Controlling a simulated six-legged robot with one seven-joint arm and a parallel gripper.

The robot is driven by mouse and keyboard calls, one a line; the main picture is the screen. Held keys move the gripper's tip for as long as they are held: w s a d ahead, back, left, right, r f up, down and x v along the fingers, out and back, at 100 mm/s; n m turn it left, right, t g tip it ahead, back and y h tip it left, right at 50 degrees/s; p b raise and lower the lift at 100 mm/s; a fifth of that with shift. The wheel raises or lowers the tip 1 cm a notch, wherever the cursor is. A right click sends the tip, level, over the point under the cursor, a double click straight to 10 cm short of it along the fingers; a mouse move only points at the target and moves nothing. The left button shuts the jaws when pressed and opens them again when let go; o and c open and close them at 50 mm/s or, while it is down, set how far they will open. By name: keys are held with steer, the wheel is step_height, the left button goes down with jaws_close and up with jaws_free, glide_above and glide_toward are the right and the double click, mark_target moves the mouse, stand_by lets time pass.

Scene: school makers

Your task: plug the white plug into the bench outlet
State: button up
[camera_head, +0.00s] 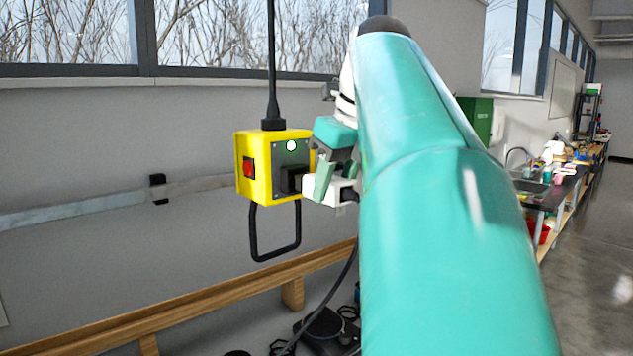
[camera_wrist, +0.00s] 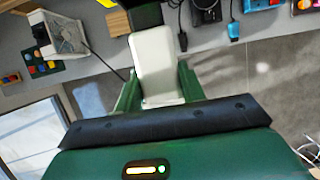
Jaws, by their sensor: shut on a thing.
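The outlet is a yellow box (camera_head: 259,178) hanging on a black cable in the head view, with a red switch and a black socket (camera_head: 290,180) on its right face. My gripper (camera_head: 334,178) is shut on the white plug (camera_head: 343,192), right beside the socket. The plug's left end meets or nearly meets the socket; I cannot tell whether its prongs are in. In the wrist view, the white plug (camera_wrist: 158,65) lies between the green fingers of my gripper (camera_wrist: 158,92), with a dark part (camera_wrist: 144,17) just beyond its far end.
A black cord (camera_head: 330,296) runs from the plug down to dark items on the floor. A black loop (camera_head: 276,260) hangs under the box. A wooden rail (camera_head: 190,312) runs below, along the wall. A cluttered workbench (camera_head: 545,190) stands at the right.

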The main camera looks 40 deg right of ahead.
steer(key=shift+w, duration=1.3)
steer(key=o, duration=1.2)
steer(key=shift+r, duration=0.1)
steer(key=shift+v, duration=3.65)
